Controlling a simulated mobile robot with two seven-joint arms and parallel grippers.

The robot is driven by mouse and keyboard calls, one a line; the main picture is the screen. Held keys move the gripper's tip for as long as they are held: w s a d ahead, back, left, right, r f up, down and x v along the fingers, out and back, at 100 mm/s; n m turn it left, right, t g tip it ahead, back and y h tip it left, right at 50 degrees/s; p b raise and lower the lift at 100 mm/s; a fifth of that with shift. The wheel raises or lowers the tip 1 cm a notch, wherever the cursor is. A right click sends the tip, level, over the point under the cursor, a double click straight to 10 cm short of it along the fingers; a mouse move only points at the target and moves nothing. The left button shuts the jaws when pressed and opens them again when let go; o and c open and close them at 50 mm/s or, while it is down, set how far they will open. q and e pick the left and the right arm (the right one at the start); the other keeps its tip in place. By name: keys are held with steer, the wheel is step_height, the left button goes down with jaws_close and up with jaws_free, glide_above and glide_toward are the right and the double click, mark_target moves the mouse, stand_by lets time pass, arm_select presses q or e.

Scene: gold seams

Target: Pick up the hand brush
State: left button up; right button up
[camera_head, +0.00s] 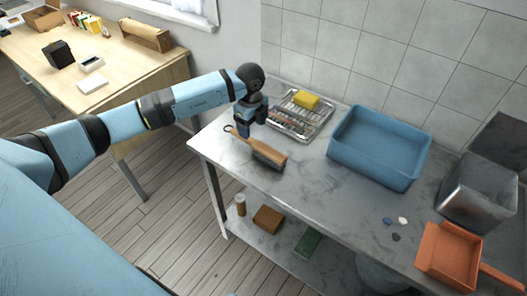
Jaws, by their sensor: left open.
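The hand brush (268,152) lies on the grey marbled worktop (325,205) near its left edge. It has a wooden back and handle, dark bristles on its lower side and a hanging loop at the handle end. My left gripper (254,131) is above the handle part of the brush, pointing down. It is open; whether its fingers stand around the handle or only above it I cannot tell. My right gripper is not in view.
A metal rack tray (286,133) with a yellow sponge (306,99) is just behind the gripper. A blue basin (376,165), a metal container (470,196), an orange dustpan (449,254) and small pebbles (396,237) are to the right. The worktop's front middle is clear.

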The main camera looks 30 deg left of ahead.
mark_target(253, 141)
arm_select(q)
step_height(253, 141, down, 8)
steer(key=shift+d+f+p, duration=0.1)
steer(key=shift+f+p, duration=0.05)
steer(key=shift+p, duration=0.15)
steer(key=c, duration=1)
